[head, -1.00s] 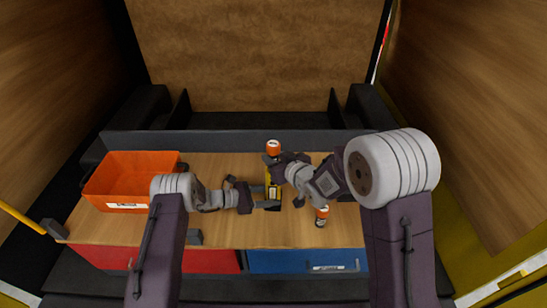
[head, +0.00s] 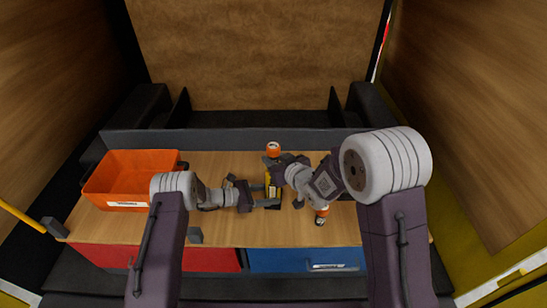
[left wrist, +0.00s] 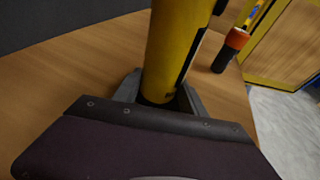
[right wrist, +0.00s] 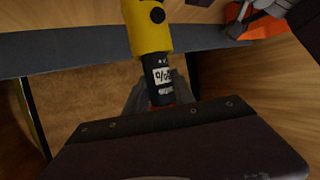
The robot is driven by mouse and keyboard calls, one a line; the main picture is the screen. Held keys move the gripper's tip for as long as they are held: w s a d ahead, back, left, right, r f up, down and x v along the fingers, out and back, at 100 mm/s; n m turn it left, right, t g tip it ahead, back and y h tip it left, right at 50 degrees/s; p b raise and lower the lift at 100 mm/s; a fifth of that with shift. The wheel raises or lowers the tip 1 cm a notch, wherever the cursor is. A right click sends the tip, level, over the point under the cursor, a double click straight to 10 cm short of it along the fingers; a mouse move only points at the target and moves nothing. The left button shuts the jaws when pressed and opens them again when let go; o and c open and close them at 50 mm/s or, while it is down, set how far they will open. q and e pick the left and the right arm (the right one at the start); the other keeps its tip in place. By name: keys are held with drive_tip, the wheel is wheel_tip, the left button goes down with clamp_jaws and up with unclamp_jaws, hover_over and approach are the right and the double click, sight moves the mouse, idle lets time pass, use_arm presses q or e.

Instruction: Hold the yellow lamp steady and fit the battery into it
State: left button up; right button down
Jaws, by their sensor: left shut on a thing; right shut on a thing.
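The yellow lamp (head: 273,191) stands upright on the wooden table, and it fills the middle of the left wrist view (left wrist: 175,50). My left gripper (head: 268,204) is shut on its lower part from the left. My right gripper (head: 274,158) is shut on a black battery (right wrist: 162,82) above the lamp; the battery's orange end (head: 273,148) points up. In the right wrist view the battery's black end meets the top of the lamp (right wrist: 148,28), roughly in line. I cannot tell how far it is inside.
An orange bin (head: 108,204) stands at the left. Red (head: 160,259) and blue (head: 300,259) fronts lie below the table edge.

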use_arm(q)
drive_tip(key=shift+s+f, duration=0.2)
drive_tip(key=shift+f, duration=0.1)
use_arm(e)
drive_tip(key=shift+f, duration=1)
drive_tip(key=shift+r, duration=0.25)
drive_tip(key=shift+f, duration=0.35)
idle(0.4)
drive_tip(key=shift+r, duration=0.1)
drive_tip(key=shift+r, duration=0.25)
drive_tip(key=c, duration=1)
unclamp_jaws()
drive_tip(key=shift+o, duration=0.2)
